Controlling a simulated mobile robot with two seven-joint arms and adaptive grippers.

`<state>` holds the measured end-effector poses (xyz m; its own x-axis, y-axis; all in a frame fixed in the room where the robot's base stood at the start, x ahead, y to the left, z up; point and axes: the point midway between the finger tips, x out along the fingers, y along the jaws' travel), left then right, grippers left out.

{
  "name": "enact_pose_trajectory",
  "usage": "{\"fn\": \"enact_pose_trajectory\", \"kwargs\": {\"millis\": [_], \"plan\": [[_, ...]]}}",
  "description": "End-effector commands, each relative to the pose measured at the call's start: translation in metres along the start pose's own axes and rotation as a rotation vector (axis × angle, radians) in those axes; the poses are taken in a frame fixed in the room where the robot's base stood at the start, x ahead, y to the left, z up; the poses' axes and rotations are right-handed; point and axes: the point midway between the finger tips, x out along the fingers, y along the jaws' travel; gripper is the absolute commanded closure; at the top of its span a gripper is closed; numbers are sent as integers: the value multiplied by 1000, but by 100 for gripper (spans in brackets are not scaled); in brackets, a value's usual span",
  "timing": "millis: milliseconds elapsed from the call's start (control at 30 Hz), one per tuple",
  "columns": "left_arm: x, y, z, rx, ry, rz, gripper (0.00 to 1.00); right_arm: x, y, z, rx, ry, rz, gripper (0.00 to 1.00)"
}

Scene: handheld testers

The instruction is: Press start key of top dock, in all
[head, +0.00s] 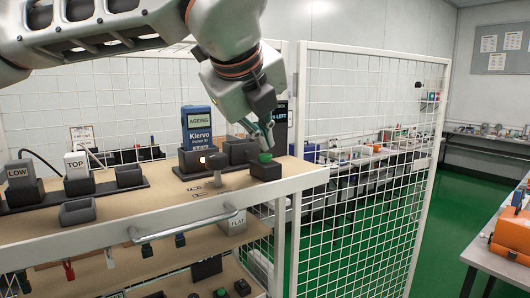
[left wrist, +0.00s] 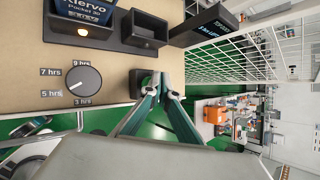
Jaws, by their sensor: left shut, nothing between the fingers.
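A green start key (head: 265,157) sits on a dark block (head: 265,171) at the right front corner of the top shelf. My left gripper (head: 268,148) is shut and empty, pointing down right over the key; whether it touches cannot be told. In the left wrist view the shut fingertips (left wrist: 168,92) hide the key, and part of its dark block (left wrist: 142,82) shows. My right gripper is not in view.
A timer knob (left wrist: 75,82) with hour marks is left of the key block. Boxes marked TOP (head: 77,163) and LOW (head: 20,171) stand at the left. A rail handle (head: 185,224) runs along the shelf front. A white mesh fence (head: 365,150) stands at the right.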

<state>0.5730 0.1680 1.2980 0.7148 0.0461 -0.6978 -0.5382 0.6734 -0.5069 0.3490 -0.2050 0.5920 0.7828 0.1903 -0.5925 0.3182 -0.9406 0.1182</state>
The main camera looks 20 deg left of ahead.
Motion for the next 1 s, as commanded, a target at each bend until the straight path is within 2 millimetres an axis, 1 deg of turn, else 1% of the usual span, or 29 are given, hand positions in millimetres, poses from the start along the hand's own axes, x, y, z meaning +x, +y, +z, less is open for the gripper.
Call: {"fn": "enact_pose_trajectory", "kwargs": {"millis": [33, 100, 400, 533, 1000], "plan": [[-4, -2, 2, 0, -1, -1, 100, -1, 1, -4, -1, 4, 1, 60], [-5, -3, 3, 1, -1, -1, 100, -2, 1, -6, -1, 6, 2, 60], [-4, -4, 3, 2, 0, -1, 100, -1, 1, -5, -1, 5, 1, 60], [-7, -5, 5, 1, -1, -2, 100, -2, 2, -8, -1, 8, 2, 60], [-37, -26, 26, 0, -2, -4, 100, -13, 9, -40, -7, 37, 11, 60]]}}
